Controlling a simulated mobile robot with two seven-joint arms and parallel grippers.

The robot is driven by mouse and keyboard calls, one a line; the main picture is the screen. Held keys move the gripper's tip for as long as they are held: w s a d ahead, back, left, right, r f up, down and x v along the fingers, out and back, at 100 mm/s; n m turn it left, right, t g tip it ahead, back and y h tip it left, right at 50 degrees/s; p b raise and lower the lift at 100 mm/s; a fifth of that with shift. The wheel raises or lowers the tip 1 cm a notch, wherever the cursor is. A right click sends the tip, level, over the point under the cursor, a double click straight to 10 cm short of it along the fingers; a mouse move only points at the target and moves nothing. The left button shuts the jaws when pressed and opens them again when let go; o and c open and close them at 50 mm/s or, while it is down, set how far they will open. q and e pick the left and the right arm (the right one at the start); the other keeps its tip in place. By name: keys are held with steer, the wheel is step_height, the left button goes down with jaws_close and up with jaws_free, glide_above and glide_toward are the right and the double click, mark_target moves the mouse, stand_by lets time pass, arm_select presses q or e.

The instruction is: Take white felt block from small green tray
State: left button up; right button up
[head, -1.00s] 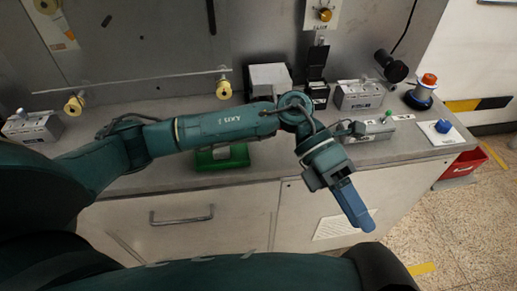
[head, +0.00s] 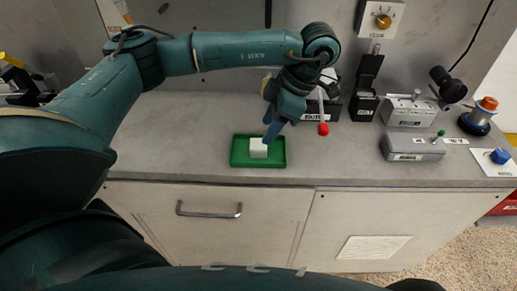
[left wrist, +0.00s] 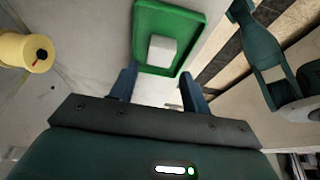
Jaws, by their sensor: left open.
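The white felt block (head: 258,148) sits in the small green tray (head: 240,159) on the grey bench, near its front edge. In the left wrist view, the block (left wrist: 162,49) lies in the green tray (left wrist: 150,13) beyond my fingertips. My left gripper (head: 272,132) is above the tray at the block's upper right, pointing down; its open, empty blue fingers also show in the left wrist view (left wrist: 158,82). The gap between the fingers lies just short of the block. My right gripper is not in view.
A red-tipped lever (head: 323,128) stands right of my gripper. Grey boxes (head: 410,148), a black open-lidded box (head: 364,103) and a red-topped blue knob (head: 480,115) stand further right. The bench (head: 165,140) left of the tray is clear.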

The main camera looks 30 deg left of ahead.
mark_target(256, 144)
arm_select(q)
steer(key=shift+x, duration=3.05)
steer(key=shift+s+a+r, duration=0.15)
steer(key=shift+s, duration=0.05)
steer(key=shift+c, duration=0.2)
steer(key=c, duration=0.7)
